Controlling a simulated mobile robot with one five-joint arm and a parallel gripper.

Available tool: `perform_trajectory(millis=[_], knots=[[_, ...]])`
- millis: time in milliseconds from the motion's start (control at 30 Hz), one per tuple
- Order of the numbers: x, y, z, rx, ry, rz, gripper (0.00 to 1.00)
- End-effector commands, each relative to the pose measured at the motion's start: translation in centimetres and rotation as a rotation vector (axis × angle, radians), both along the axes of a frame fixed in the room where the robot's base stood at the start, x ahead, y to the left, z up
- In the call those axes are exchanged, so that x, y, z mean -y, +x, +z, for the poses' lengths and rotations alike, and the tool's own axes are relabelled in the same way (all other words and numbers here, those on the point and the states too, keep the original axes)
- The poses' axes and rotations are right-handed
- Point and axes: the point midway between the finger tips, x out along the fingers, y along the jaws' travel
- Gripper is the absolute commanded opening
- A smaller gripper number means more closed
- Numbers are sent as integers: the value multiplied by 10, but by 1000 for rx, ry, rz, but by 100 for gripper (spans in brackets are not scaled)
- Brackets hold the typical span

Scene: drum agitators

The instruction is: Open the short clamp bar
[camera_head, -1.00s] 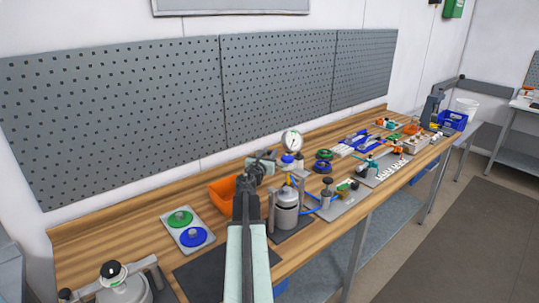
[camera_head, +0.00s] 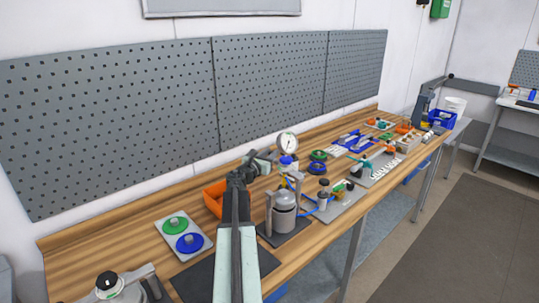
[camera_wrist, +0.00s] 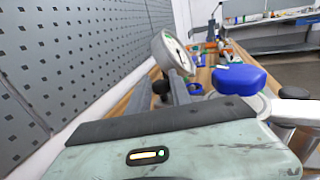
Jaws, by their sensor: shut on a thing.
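My gripper (camera_head: 257,161) reaches over the bench, behind the steel vessel and left of the dial gauge. In the wrist view its two long grey fingers (camera_wrist: 160,92) close around a small black ball knob (camera_wrist: 161,87). I cannot make out the bar under that knob; my gripper's body hides it. A steel vessel (camera_head: 284,213) with side posts stands in front of the gripper. Another grey clamp bar (camera_head: 136,276) crosses a round pot with a black knob (camera_head: 107,283) at the near left, apart from my gripper.
A dial gauge (camera_head: 287,143) and a blue cap (camera_head: 286,162) stand close to the gripper's right. An orange bin (camera_head: 214,196) and a plate with green and blue discs (camera_head: 170,247) lie left. Several tools fill the bench to the right. The pegboard (camera_head: 266,84) stands behind.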

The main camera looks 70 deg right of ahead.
Motion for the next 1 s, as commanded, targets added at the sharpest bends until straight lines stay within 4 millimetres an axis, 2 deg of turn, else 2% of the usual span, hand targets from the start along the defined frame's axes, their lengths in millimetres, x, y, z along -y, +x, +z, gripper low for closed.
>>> perform_trajectory(millis=[33, 100, 467, 567, 900, 1000], knots=[[1, 0, 0, 0, -1, 2, 28], [2, -1, 0, 0, -1, 0, 46], [0, -3, 0, 0, 0, -3, 46], [-9, -2, 0, 0, 0, -3, 46], [-70, 9, 0, 0, 0, -2, 46], [-75, 10, 0, 0, 0, -4, 46]])
